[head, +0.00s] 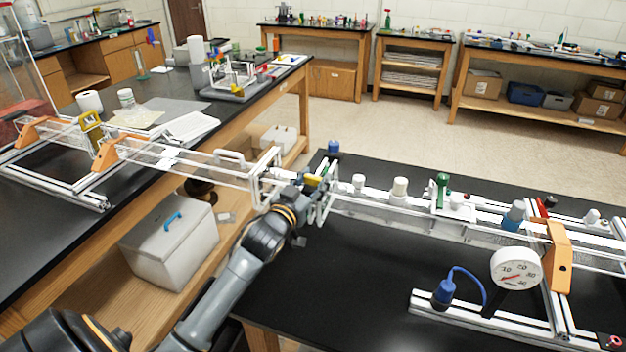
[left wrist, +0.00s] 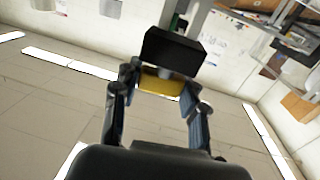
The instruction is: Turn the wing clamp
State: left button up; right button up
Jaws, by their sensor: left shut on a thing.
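A yellow piece, which looks like the wing clamp (head: 313,181), sits at the left end of the extrusion frame (head: 375,210), where the frame reaches the gap between the two benches. My left gripper (head: 316,188) reaches this end from the lower left and is shut on the yellow piece. In the left wrist view the yellow wing clamp (left wrist: 161,83) lies between the two fingers of the left gripper (left wrist: 163,90), with a black block (left wrist: 172,50) just beyond it. The fingers partly hide the clamp in the head view. My right gripper is not in view.
The frame carries a green knob (head: 442,182), white fittings (head: 400,187), an orange bracket (head: 558,258) and a round dial gauge (head: 516,268). A blue bulb (head: 444,292) with a tube lies in front. The black bench top (head: 340,285) is clear nearer me.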

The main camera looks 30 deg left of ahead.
pick_arm(q)
jog(key=shift+h, duration=0.3)
jog(key=shift+m+h, duration=0.7)
jog(key=shift+h, duration=0.1)
jog(key=shift+a+m+h, duration=0.1)
jog(key=shift+m+h, duration=0.6)
jog(key=shift+h, duration=0.2)
jog(key=m+h, duration=0.2)
jog(key=h, duration=0.1)
jog(key=shift+b, duration=0.4)
jog(key=m+g+h+b, duration=0.1)
jog(key=h, duration=0.1)
jog(key=shift+w+r+m+h, duration=0.1)
jog(key=shift+m+h, duration=0.3)
jog(key=shift+r+m+g+h, duration=0.1)
jog(key=shift+m+g+h, duration=0.75)
jog(key=shift+h, duration=0.25)
jog(key=shift+m+g+h+p, duration=0.35)
jog(key=shift+m+g+h, duration=0.55)
jog(key=shift+h, duration=0.3)
jog(key=shift+g+h, duration=0.25)
jog(key=shift+h, duration=0.05)
